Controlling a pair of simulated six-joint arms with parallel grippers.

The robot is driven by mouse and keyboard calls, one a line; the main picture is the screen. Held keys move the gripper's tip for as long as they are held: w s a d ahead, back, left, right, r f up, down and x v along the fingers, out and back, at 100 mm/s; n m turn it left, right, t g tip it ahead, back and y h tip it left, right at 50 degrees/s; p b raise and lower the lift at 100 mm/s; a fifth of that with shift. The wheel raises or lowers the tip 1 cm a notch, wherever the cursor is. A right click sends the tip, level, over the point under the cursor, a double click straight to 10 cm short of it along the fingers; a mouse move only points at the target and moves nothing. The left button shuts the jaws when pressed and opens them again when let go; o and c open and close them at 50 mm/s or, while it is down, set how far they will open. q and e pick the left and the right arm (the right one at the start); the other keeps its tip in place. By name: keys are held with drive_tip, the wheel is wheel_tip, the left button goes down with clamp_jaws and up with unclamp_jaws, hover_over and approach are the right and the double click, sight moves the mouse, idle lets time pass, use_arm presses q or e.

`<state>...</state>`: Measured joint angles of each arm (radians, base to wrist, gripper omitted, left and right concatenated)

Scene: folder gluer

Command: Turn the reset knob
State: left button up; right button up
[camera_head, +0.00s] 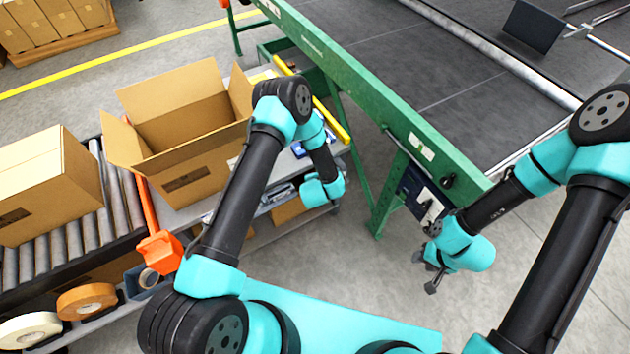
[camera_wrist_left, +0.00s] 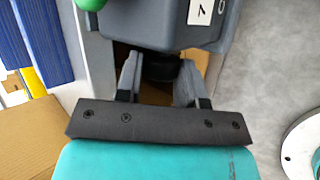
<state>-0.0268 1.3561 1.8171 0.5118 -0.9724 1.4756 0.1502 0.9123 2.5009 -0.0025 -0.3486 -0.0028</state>
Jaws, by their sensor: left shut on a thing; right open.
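My left gripper (camera_wrist_left: 158,80) shows in the left wrist view, its two grey fingers closed on a dark round part (camera_wrist_left: 160,66) under a dark grey box (camera_wrist_left: 160,22). The box has a white label and a green piece at its top edge. In the head view the left wrist is over the shelf and its fingers are hidden. My right gripper (camera_head: 432,272) is open and empty, pointing down below a dark control box (camera_head: 411,187) on the green machine frame. A small black knob-like part (camera_head: 447,181) is on the frame there. I cannot tell which part is the reset knob.
The green conveyor (camera_head: 385,105) fills the upper right. An orange tape dispenser (camera_head: 158,252) and tape rolls (camera_head: 87,300) are near. Floor between shelf and conveyor is clear.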

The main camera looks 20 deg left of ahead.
use_arm(q)
drive_tip(key=shift+s+d+f+m+t+y, duration=0.1)
drive_tip(key=shift+s+f+m+t+y, duration=0.15)
drive_tip(key=shift+t+y, duration=0.35)
drive_tip(key=shift+d+f+m+t+y, duration=0.1)
drive_tip(key=shift+m+t+y, duration=0.3)
drive_tip(key=shift+t, duration=0.4)
drive_tip(key=o, duration=0.6)
drive_tip(key=shift+c, duration=0.2)
drive_tip(key=o, duration=0.3)
drive_tip(key=shift+w+r, duration=0.1)
drive_tip(key=shift+r, duration=0.1)
drive_tip(key=v, duration=1.7)
drive_tip(key=shift+s, duration=0.2)
